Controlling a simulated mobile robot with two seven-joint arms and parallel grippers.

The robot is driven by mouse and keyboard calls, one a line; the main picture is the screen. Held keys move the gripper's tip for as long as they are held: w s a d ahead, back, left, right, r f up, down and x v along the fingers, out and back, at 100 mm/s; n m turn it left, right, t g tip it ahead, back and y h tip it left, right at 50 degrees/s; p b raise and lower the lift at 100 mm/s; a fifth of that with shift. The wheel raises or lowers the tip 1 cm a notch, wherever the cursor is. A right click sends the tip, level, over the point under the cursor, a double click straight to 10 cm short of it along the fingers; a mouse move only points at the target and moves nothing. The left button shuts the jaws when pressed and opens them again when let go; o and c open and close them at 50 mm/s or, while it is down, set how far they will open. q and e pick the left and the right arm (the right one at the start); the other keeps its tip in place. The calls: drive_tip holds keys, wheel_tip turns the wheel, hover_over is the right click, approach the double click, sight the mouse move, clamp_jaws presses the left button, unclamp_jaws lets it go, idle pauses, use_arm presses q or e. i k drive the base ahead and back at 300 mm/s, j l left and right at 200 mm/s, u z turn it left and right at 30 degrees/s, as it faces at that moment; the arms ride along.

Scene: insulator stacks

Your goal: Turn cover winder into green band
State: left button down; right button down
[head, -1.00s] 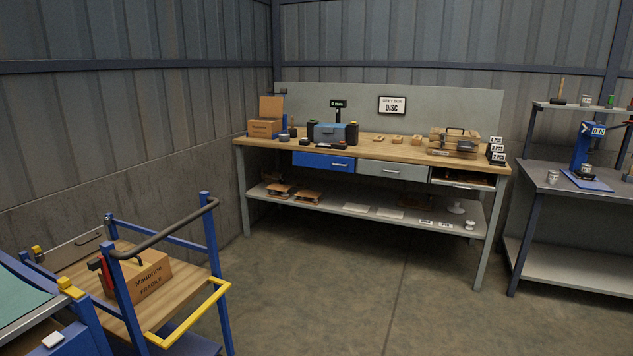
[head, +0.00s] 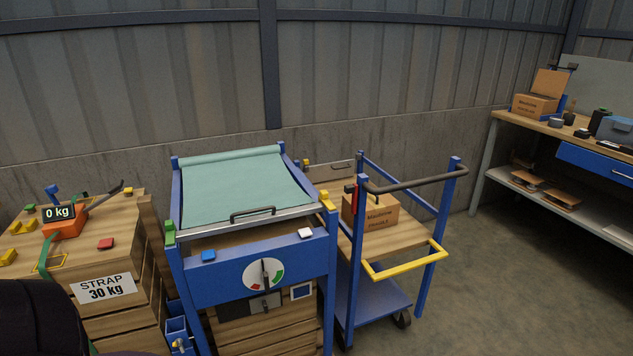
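A teal cover (head: 245,188) lies over the top of a blue-framed crate station, with a grey bar and dark handle (head: 253,212) along its front edge. On the station's blue front panel (head: 215,285) is a round white dial (head: 264,274) with a green band at its right and red lower down. Its dark needle stands about upright and appears outside the green. Below the dial is a dark plate with a small grey part (head: 264,303); I cannot tell whether this is the winder. Neither of my grippers is in view.
Left is a wooden crate with a "STRAP 30 kg" sign (head: 104,288) and an orange tool (head: 65,226) reading 0 kg. Right is a blue cart with a yellow bar (head: 405,262) and a cardboard box (head: 371,213). Bare floor (head: 490,290) lies in front of the workbench (head: 573,133).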

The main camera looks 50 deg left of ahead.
sight(265, 278)
drive_tip(key=u, duration=2.05)
drive_tip(key=k+j+u, duration=0.1)
drive_tip(key=u, duration=0.2)
drive_tip(key=k+j+u, duration=0.1)
drive_tip(key=u, duration=0.25)
